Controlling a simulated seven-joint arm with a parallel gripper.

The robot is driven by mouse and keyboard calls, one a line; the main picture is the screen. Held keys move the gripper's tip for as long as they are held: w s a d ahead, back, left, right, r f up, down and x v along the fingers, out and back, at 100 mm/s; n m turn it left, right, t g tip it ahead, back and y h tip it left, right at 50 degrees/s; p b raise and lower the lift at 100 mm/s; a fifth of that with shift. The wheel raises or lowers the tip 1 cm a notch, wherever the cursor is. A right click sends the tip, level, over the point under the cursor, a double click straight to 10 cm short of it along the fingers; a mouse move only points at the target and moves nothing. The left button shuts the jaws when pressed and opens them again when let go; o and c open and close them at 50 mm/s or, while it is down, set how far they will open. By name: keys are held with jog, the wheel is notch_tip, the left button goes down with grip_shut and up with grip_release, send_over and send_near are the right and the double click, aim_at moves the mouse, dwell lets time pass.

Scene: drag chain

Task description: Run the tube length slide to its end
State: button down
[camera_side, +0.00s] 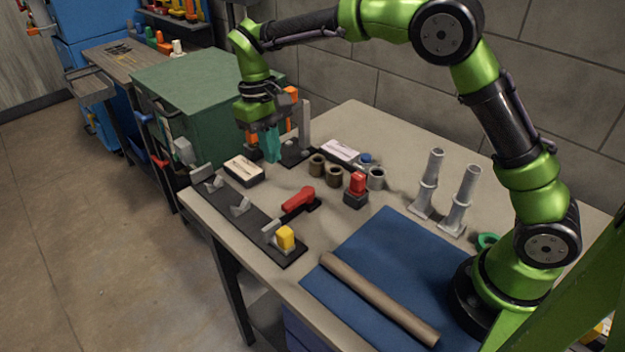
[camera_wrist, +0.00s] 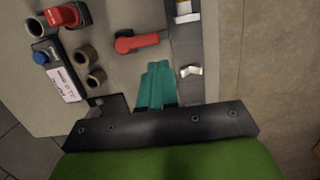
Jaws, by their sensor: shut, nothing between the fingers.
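A long dark rail (camera_side: 222,202) lies along the table's left edge and carries grey brackets. A yellow block (camera_side: 285,238) sits at its near end beside a grey bracket. In the wrist view the rail (camera_wrist: 187,45) runs up the picture right of my fingers, with a pale bracket (camera_wrist: 190,71) on it. I cannot tell for sure which part slides. My gripper (camera_side: 271,157) has teal fingers pointing down, shut and empty, over the table's far part. In the wrist view the fingers (camera_wrist: 157,82) are together, left of the rail and apart from the yellow block.
A red lever (camera_side: 299,199) lies right of the rail. A white-topped box (camera_side: 244,169), brown rings (camera_side: 325,170) and a red button (camera_side: 357,184) stand nearby. Two grey tube stands (camera_side: 461,200) are further right. A brown tube (camera_side: 380,300) lies on a blue mat (camera_side: 390,248).

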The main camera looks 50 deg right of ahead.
aim_at(289, 228)
jog(key=shift+w+a+g, duration=1.2)
jog(key=shift+a, duration=1)
jog(key=x, duration=1)
jog(key=shift+d+f, duration=0.1)
jog(key=shift+f, duration=0.25)
jog(key=shift+s+r, duration=0.15)
jog(key=shift+s, duration=1.75)
jog(key=shift+s, duration=1.4)
